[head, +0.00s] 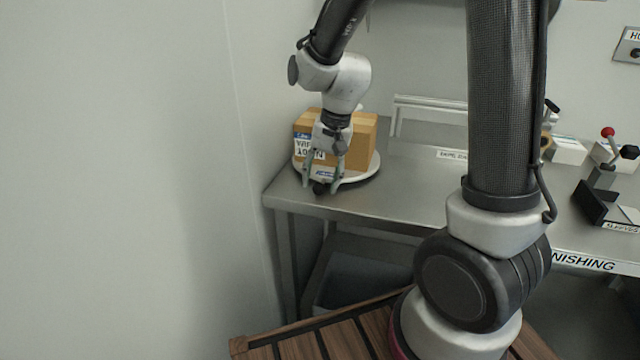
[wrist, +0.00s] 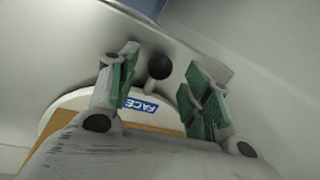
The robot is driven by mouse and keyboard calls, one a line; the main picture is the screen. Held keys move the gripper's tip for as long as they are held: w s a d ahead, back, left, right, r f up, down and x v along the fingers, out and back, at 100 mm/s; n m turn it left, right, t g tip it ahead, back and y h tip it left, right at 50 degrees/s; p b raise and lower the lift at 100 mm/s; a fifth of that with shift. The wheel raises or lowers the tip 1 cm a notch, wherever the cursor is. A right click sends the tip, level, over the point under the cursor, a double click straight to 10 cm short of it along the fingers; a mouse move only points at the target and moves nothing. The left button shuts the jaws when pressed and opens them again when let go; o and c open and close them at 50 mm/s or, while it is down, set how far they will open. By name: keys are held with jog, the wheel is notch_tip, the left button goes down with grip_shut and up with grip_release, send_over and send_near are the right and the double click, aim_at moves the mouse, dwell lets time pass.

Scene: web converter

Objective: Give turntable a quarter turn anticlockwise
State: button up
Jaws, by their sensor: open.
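The turntable (head: 364,172) is a round white disc near the left end of the steel bench. A cardboard box (head: 362,140) with white and blue labels stands on it. In the wrist view the white turntable rim (wrist: 62,103) shows with part of a blue "FACE" label. A dark round knob (head: 320,188) sits at the turntable's front edge; the knob also shows in the wrist view (wrist: 159,67). My gripper (head: 323,186) points down in front of the box, its fingers apart on either side of the knob. In the wrist view my gripper (wrist: 160,88) is open; contact with the knob cannot be told.
The steel bench (head: 420,185) runs to the right, with a white rail frame (head: 430,108) behind. A lever device with a red ball (head: 607,133) stands at the far right. A pale wall (head: 130,180) is close on the left. A bin (head: 355,285) is below.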

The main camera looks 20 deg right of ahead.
jog(key=shift+w+a+f, duration=0.1)
jog(key=shift+a+f, duration=0.05)
jog(key=shift+f, duration=0.95)
grip_shut()
